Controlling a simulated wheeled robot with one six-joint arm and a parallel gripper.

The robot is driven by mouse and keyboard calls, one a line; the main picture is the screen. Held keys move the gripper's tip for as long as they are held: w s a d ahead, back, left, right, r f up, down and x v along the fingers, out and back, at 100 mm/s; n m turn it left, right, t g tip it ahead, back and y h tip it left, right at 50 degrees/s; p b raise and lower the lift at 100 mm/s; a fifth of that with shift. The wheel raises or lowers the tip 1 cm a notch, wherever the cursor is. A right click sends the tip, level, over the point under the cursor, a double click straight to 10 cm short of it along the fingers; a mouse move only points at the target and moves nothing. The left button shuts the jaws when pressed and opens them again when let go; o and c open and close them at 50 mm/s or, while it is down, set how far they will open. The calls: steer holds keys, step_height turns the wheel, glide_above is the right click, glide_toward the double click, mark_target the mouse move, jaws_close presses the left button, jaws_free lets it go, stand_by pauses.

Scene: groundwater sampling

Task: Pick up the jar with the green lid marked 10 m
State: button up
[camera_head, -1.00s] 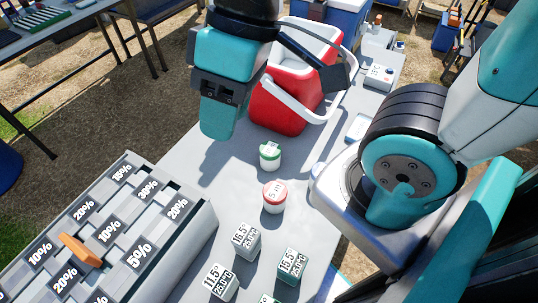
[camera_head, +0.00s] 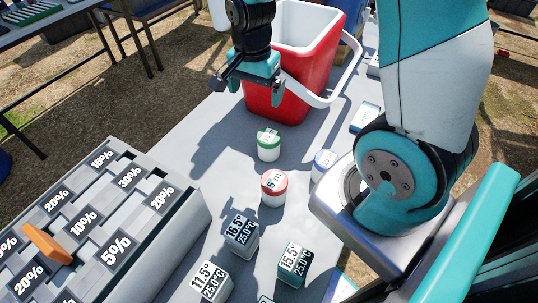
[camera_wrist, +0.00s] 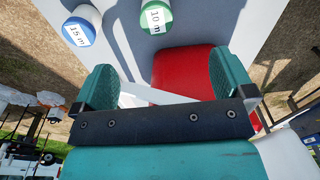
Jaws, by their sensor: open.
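The jar with the green lid (camera_head: 268,145) stands upright on the grey table, in front of the red cooler. In the wrist view its green lid (camera_wrist: 154,17) carries a white label reading 10 m, at the top of the picture beyond my fingers. My gripper (camera_head: 246,87) hangs above the table, behind and left of the jar, close to the cooler. In the wrist view my gripper (camera_wrist: 160,85) is open, with two teal fingers spread apart and nothing between them. The jar is apart from the fingers.
A red-lidded jar (camera_head: 273,187) marked 5 m stands nearer, and a blue-lidded jar (camera_head: 324,164) stands to the right, marked 15 m in the wrist view (camera_wrist: 80,26). The red cooler (camera_head: 280,98) stands behind. Several labelled blocks (camera_head: 242,235) and a grey rack (camera_head: 190,213) are nearer.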

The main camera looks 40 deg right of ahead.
mark_target(269, 135)
steer(key=d+f+m, duration=0.1)
steer(key=f, duration=0.4)
steer(key=d+f+m, duration=0.1)
steer(key=d+f, duration=0.1)
steer(key=f, duration=0.3)
steer(key=d+f+m, duration=0.1)
steer(key=d+f, duration=0.1)
steer(key=f, duration=0.3)
steer(key=shift+w+h, duration=0.4)
steer(key=shift+w+f+p, duration=0.1)
steer(key=shift+f+p, duration=0.4)
steer(key=shift+f, duration=2.55)
steer(key=c, duration=1.1)
steer(key=shift+r, duration=0.15)
steer(key=shift+c, duration=0.2)
